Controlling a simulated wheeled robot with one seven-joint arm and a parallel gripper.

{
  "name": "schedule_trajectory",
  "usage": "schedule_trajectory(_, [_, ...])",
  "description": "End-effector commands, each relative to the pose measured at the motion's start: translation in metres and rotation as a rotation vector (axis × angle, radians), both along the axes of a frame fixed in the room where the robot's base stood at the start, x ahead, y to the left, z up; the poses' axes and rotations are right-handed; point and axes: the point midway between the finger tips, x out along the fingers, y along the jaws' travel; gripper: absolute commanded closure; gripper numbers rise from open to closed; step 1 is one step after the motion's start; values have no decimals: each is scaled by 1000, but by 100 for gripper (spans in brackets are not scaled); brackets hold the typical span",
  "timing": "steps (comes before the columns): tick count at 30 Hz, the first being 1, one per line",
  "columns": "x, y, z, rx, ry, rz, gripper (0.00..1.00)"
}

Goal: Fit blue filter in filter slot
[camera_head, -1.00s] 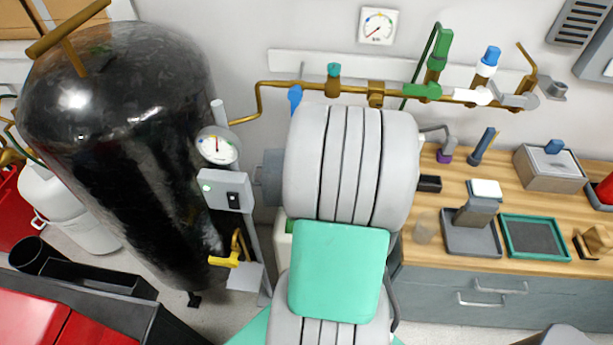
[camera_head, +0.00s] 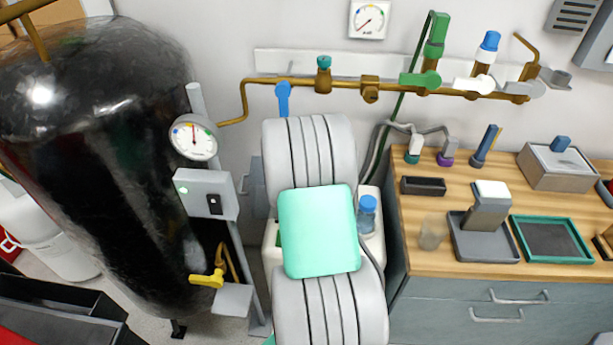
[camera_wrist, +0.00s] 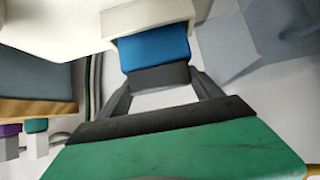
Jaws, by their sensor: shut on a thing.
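The blue filter (camera_wrist: 155,49) shows in the wrist view, with a dark grey end (camera_wrist: 160,77) towards my gripper. My gripper (camera_wrist: 162,84) is shut on that grey end, with one grey finger on each side. A cream block (camera_wrist: 150,18), which looks like the filter slot, meets the far end of the blue body. I cannot tell whether the filter is inside it or only against it. In the head view my arm hides my gripper, the filter and the slot.
A wooden bench (camera_head: 455,262) with trays and plugs is to the right. A black tank (camera_head: 100,170) with a yellow-handled valve (camera_head: 207,279) is to the left.

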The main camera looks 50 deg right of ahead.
Motion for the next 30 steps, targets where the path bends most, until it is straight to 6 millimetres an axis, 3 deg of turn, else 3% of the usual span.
schedule_trajectory(7, [0, 0, -4, 1, 1, 0, 92])
schedule_trajectory(8, [0, 0, -2, 1, 1, 0, 22])
schedule_trajectory(9, [0, 0, -2, 1, 1, 0, 19])
schedule_trajectory(20, [0, 0, 4, 1, 1, 0, 15])
schedule_trajectory(23, [-7, 9, 12, -1, 0, 1, 15])
schedule_trajectory(30, [-36, 47, 50, -2, -3, 3, 15])
